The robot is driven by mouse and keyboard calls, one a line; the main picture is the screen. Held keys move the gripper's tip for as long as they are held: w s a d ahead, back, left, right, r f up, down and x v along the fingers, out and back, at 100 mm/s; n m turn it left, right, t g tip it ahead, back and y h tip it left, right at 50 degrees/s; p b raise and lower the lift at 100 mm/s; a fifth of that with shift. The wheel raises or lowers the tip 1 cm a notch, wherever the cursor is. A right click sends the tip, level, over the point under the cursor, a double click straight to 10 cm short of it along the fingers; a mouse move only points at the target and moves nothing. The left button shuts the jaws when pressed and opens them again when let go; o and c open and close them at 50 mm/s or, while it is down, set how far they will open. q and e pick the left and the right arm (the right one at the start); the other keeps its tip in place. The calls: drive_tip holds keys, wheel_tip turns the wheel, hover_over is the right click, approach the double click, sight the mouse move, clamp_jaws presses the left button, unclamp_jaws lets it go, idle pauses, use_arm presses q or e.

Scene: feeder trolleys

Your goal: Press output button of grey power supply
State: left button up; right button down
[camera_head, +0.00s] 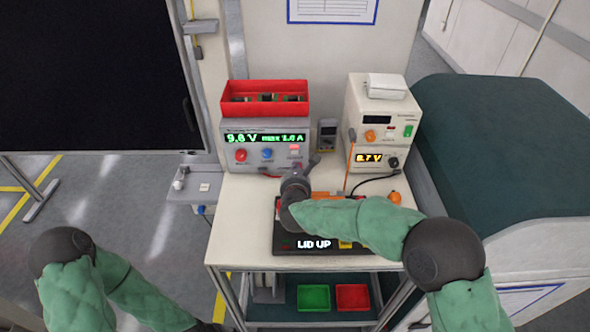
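The grey power supply (220,146) stands at the back left of the trolley top. Its green display (266,138) reads 9.0 V and max 1.0 A. Below the display are a red knob (240,155), a blue knob (267,153) and a small pale button with red on it (294,149) at the right. The button's label is too small to read. My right gripper (306,166) is just in front of the supply's lower right corner, below the button. Its fingers are small and partly overlapping; contact is unclear. My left arm is low at the left, its gripper out of view.
A red bin (265,104) with green boards sits on the supply. A cream instrument (383,120) reading 8.7 V stands right, a small meter (327,134) between. A black device reading LID UP (314,244) lies under my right forearm. A dark green-topped cabinet (500,140) stands right.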

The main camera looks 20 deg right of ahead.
drive_tip(key=p+v, duration=0.1)
drive_tip(key=v, duration=0.7)
drive_tip(key=shift+s+p, duration=0.2)
drive_tip(key=shift+p, duration=0.2)
drive_tip(key=shift+r, duration=0.2)
wheel_tip(320, 180, up, 7)
drive_tip(key=p, duration=0.3)
idle(0.6)
drive_tip(key=shift+f, duration=0.15)
